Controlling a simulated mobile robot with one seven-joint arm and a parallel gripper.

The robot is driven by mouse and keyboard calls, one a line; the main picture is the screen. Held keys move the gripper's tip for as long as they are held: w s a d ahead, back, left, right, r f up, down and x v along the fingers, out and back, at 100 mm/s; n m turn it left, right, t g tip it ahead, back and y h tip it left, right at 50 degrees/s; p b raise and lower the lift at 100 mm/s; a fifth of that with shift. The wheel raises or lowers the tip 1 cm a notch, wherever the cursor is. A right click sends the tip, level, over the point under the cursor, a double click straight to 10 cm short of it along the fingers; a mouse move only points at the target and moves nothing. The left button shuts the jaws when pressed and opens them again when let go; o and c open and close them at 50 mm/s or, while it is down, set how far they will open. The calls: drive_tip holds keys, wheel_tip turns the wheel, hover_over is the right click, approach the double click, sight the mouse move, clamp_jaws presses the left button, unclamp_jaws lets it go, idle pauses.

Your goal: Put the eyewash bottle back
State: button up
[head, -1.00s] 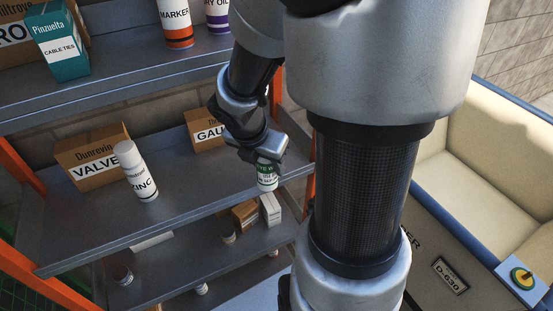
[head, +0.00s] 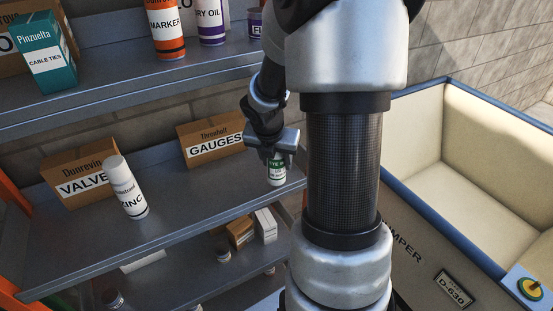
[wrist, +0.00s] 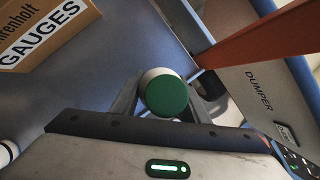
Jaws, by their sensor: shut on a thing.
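The eyewash bottle (head: 276,175) is a small white bottle with a green label band. It is upright at the right end of the middle shelf (head: 190,206), to the right of the gauges box. In the wrist view its round green cap (wrist: 166,96) faces the camera. My gripper (head: 276,158) is shut on the bottle from above, with a finger on either side in the wrist view (wrist: 166,108). The bottle's base is at or just above the shelf surface; I cannot tell if it touches. My gripper hides its upper part in the head view.
The gauges box (head: 211,138), the valve box (head: 80,175) and a white zinc can (head: 126,188) stand on the middle shelf. Bare shelf lies between the can and the bottle. An orange upright (wrist: 255,42) is close by. A dumper (head: 440,170) stands right.

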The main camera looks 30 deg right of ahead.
sight(279, 159)
drive_tip(key=shift+w+d+f, duration=0.95)
drive_tip(key=shift+d+f, duration=0.1)
drive_tip(key=shift+f+b, duration=0.2)
drive_tip(key=shift+b, duration=0.15)
drive_tip(key=o, duration=1.3)
drive_tip(key=shift+c, duration=0.2)
drive_tip(key=shift+r, duration=0.3)
drive_tip(key=s+a, duration=0.8)
drive_tip(key=a, duration=0.1)
drive_tip(key=shift+s+a+r, duration=0.2)
drive_tip(key=shift+r, duration=0.2)
